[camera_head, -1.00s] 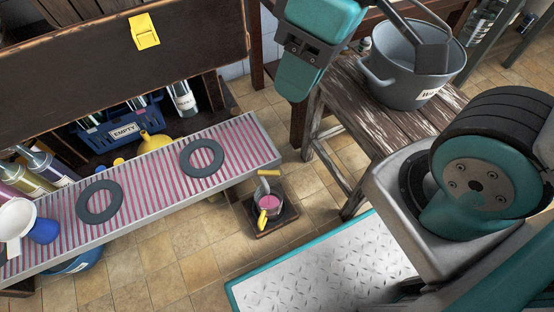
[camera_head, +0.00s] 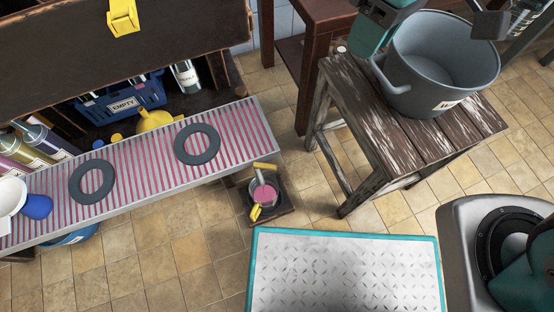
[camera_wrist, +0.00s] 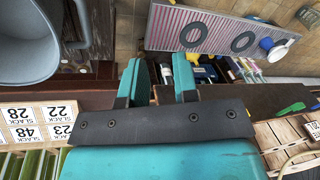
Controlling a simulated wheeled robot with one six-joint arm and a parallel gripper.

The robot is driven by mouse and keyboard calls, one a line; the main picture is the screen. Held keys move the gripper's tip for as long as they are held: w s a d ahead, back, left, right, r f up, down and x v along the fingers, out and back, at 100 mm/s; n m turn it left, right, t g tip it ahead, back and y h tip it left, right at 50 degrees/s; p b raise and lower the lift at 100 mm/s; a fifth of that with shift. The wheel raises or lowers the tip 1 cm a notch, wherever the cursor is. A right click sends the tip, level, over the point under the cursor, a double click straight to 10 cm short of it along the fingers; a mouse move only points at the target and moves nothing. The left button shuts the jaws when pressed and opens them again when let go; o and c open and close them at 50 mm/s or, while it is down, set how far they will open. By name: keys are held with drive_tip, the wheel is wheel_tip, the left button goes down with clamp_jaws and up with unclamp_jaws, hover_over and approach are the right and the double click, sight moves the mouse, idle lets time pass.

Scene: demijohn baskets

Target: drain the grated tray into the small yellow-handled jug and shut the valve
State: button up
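The grated tray (camera_head: 140,165) is a long sloping channel with pink between its bars, at the left of the head view. It also shows in the wrist view (camera_wrist: 200,32). Two dark rings (camera_head: 197,145) lie on it. The small jug (camera_head: 264,196), with a yellow handle (camera_head: 256,212), stands below the tray's right end with pink liquid in it. A yellow valve lever (camera_head: 265,166) shows just above the jug. Whether liquid is flowing is too small to tell. My gripper (camera_wrist: 158,62) is open and empty in the wrist view, well away from tray and jug.
A grey pot (camera_head: 440,60) stands on a worn wooden stool (camera_head: 420,135) at the right. A blue crate marked EMPTY (camera_head: 125,100), a yellow funnel (camera_head: 155,119) and bottles sit behind the tray. A white cup (camera_head: 10,195) and blue piece are at its left end.

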drive_tip(key=w+a+f+n+h, duration=0.3)
drive_tip(key=w+a+f, duration=0.1)
drive_tip(key=a+f, duration=0.6)
drive_tip(key=n+h, duration=0.2)
hover_over(274, 166)
drive_tip(key=w+a, duration=0.3)
drive_tip(key=w, duration=0.1)
wheel_tip(274, 166, down, 7)
drive_tip(key=s+a+f+n+h, duration=0.1)
drive_tip(key=s+a+f, duration=0.1)
drive_tip(key=f, duration=0.4)
drive_tip(key=s+a+f+n+h, duration=0.1)
drive_tip(key=s+a+f, duration=0.1)
drive_tip(key=f, duration=0.4)
drive_tip(key=shift+t, duration=0.3)
drive_tip(key=b+x, duration=0.2)
drive_tip(key=x, duration=0.3)
drive_tip(key=b+x, duration=0.2)
drive_tip(key=x, duration=0.3)
drive_tip(key=b+x, duration=0.2)
drive_tip(key=x, duration=0.4)
drive_tip(key=shift+w+a, duration=0.15)
drive_tip(key=shift+w, duration=0.1)
drive_tip(key=shift+c, duration=0.4)
clamp_jaws()
